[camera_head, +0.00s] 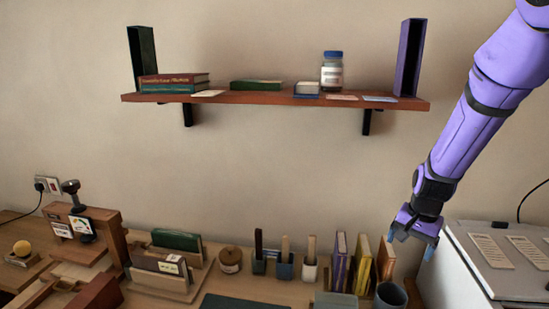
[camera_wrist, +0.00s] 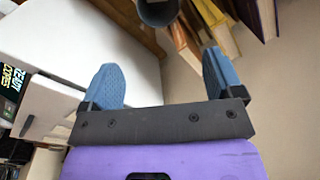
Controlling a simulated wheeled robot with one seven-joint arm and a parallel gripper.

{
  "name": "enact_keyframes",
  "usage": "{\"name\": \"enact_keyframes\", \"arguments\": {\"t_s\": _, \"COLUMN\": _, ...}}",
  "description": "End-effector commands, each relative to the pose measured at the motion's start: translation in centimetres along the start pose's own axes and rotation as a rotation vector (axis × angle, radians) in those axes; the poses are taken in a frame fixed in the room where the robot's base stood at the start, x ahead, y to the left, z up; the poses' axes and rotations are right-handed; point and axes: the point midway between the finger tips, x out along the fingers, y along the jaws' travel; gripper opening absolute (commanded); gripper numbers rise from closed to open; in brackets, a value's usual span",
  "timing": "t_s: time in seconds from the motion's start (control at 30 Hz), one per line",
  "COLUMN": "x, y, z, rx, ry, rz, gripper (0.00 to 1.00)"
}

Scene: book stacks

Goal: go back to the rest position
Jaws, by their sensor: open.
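My purple arm reaches down from the upper right in the head view. My gripper (camera_head: 411,241) hangs beside the left edge of the white cabinet, near the right end of the desk. Its blue fingertips are apart, and in the wrist view my gripper (camera_wrist: 162,85) is open with nothing between the fingers. A dark grey cup (camera_head: 390,296) stands on the desk below and left of it. The cup also shows in the wrist view (camera_wrist: 157,11), beyond the fingers.
A wall shelf (camera_head: 260,98) holds books, a blue-lidded jar (camera_head: 332,72) and two bookends. Upright books (camera_head: 361,265) stand on the desk left of my gripper. The white cabinet (camera_head: 462,275) is close on the right. Bare wall lies between shelf and desk.

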Motion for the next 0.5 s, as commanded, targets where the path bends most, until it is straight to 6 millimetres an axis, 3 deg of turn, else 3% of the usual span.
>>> {"name": "enact_keyframes", "arguments": {"t_s": 0.1, "x": -4.1, "y": -0.2, "z": 1.4, "rx": -0.071, "ry": 0.023, "rz": -0.043, "gripper": 0.86}}
{"name": "enact_keyframes", "arguments": {"t_s": 0.5, "x": -15.2, "y": 1.4, "z": 7.3, "rx": -0.321, "ry": 0.119, "rz": -0.128, "gripper": 0.86}}
